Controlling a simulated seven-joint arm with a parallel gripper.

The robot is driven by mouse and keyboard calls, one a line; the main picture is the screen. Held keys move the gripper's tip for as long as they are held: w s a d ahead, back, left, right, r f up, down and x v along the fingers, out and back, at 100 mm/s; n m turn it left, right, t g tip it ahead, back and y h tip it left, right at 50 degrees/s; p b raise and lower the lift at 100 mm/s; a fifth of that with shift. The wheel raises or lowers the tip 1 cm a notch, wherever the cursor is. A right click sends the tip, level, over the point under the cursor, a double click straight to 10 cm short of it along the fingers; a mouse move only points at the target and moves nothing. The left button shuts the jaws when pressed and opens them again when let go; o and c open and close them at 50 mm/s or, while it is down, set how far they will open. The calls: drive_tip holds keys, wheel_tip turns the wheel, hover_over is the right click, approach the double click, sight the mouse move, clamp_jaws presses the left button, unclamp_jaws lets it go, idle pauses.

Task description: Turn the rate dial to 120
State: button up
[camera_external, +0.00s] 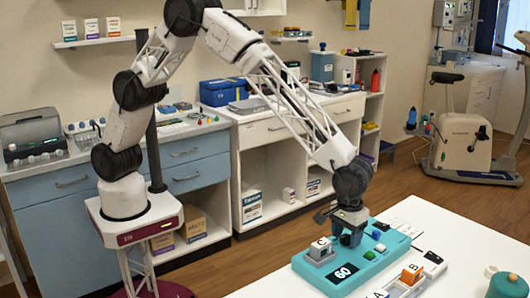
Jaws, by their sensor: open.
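A teal device (389,246) lies on the white table, with a black display (344,272) reading 60. A dark knob-like part (350,239) on the device sits right under my gripper (348,228) and may be the rate dial. My gripper points down over the back of the device, with its jaws open. Its fingers partly hide that part, and I cannot tell whether they touch it or are around it. No dial marks can be read. A grey block marked C (320,250) stands on the device just left of my gripper.
An orange block marked B (411,274) stands nearer the front. A teal cup-like object (507,286) is at front right.

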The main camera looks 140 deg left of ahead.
drive_tip(key=c, duration=0.9)
drive_tip(key=shift+m, duration=0.5)
drive_tip(key=m, duration=0.3)
drive_tip(key=shift+m, duration=0.4)
drive_tip(key=m, duration=0.9)
drive_tip(key=shift+m, duration=2)
